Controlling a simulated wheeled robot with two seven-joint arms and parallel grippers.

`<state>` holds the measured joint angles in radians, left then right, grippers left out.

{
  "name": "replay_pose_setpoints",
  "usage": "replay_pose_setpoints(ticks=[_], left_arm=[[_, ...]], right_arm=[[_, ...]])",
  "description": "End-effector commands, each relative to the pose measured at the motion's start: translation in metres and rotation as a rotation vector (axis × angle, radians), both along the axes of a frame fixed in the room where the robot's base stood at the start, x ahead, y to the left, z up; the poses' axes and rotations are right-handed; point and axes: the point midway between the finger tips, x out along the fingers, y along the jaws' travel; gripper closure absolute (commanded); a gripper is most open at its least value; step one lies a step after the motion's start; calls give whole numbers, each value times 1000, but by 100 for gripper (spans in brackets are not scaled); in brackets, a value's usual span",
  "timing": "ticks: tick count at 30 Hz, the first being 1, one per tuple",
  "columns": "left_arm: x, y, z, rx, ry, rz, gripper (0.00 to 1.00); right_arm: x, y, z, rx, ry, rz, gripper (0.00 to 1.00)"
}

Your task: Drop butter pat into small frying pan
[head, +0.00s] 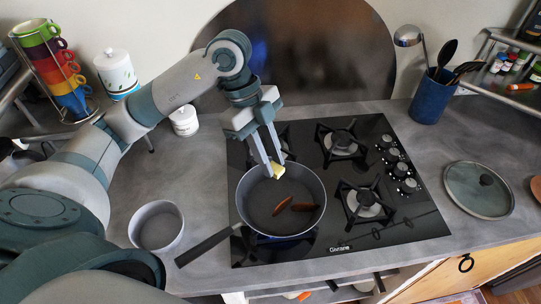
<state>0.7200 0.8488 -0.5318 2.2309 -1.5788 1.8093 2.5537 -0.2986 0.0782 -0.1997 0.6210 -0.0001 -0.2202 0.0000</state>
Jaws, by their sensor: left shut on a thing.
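The small frying pan (254,216) is dark grey and sits on the front left burner of the black gas stove, its handle pointing to the lower left. Two reddish-brown sausage-like pieces (295,206) lie in it. My left gripper (274,170) points down over the back part of the pan and is shut on the pale yellow butter pat (278,171). The butter is at the fingertips, within the pan's outline in this view; its height above the pan bottom is hard to tell. My right gripper is not in view.
A grey bowl (156,226) stands left of the pan handle. The stove (410,222) has other burners free. A glass lid (479,190) lies at right, and a blue utensil holder (432,97) stands behind. White jars (184,121) and a mug rack (58,75) are at back left.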

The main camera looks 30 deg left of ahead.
Motion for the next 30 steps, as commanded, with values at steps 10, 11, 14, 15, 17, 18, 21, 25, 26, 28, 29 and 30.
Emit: replay_pose_setpoints(ticks=[10, 11, 14, 15, 17, 18, 21, 25, 26, 28, 29, 30], left_arm=[[0, 0, -25, 0, -1, 0, 100], [0, 0, -26, 0, -1, 0, 100], [0, 0, -26, 0, -1, 0, 100], [0, 0, -26, 0, -1, 0, 100], [0, 0, -25, 0, -1, 0, 100], [0, 0, -25, 0, -1, 0, 100], [0, 0, -25, 0, -1, 0, 70], [0, 0, -25, 0, -1, 0, 57], [0, 0, -25, 0, -1, 0, 57], [0, 0, -25, 0, -1, 0, 57], [0, 0, -25, 0, -1, 0, 57], [0, 0, -25, 0, -1, 0, 57]], right_arm=[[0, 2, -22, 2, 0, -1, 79], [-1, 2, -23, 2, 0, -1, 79], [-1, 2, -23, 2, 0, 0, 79], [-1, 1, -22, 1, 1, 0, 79], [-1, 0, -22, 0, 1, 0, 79], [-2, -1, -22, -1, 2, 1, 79], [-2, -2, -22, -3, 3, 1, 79], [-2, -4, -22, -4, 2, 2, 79], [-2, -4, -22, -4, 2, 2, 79], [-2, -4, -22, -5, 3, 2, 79], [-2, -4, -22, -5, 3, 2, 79], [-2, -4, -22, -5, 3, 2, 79]])
